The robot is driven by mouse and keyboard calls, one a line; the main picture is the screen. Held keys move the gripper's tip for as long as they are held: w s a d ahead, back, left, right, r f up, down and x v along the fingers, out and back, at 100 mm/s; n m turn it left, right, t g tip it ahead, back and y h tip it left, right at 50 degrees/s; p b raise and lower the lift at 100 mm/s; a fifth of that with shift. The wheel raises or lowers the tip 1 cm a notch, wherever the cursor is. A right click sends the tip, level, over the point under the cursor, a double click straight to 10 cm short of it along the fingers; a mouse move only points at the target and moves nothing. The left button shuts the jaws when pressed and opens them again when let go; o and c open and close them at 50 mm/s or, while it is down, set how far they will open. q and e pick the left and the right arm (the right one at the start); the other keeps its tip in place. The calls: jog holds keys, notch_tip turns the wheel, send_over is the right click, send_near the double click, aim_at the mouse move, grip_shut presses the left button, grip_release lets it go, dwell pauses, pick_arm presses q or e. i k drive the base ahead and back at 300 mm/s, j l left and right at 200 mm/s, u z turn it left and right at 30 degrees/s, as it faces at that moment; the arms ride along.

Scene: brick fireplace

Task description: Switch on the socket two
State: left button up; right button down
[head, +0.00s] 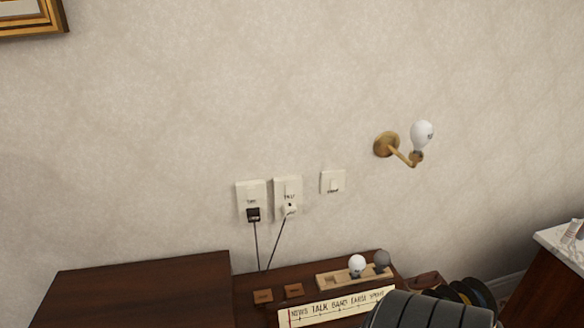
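Two cream wall sockets sit side by side on the wall in the head view: a left socket (247,191) with a black plug (253,214), and a right socket (280,186) with a white plug (290,208). A dark cord hangs from each plug. Each has a small printed label, too small to read surely, so I cannot tell which is socket two. A raised rocker shows on the upper part of the right socket; its position is unclear. A separate square wall switch (333,181) is to their right. Neither gripper's fingers are in view.
A brass wall lamp (386,144) holds a white bulb (422,134), which looks unlit. Below, a dark wooden cabinet (145,290) adjoins a wooden holder (331,280) with a white and a grey bulb. A lettered strip (335,307) lies in front. Dark ribbed parts fill the bottom right.

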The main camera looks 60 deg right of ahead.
aim_at(288, 187)
jog(key=k+l+u, duration=0.1)
jog(key=k+l, duration=0.45)
jog(key=l, duration=0.2)
jog(key=k+l+u, duration=0.1)
jog(key=k+l, duration=0.5)
jog(key=l, duration=0.1)
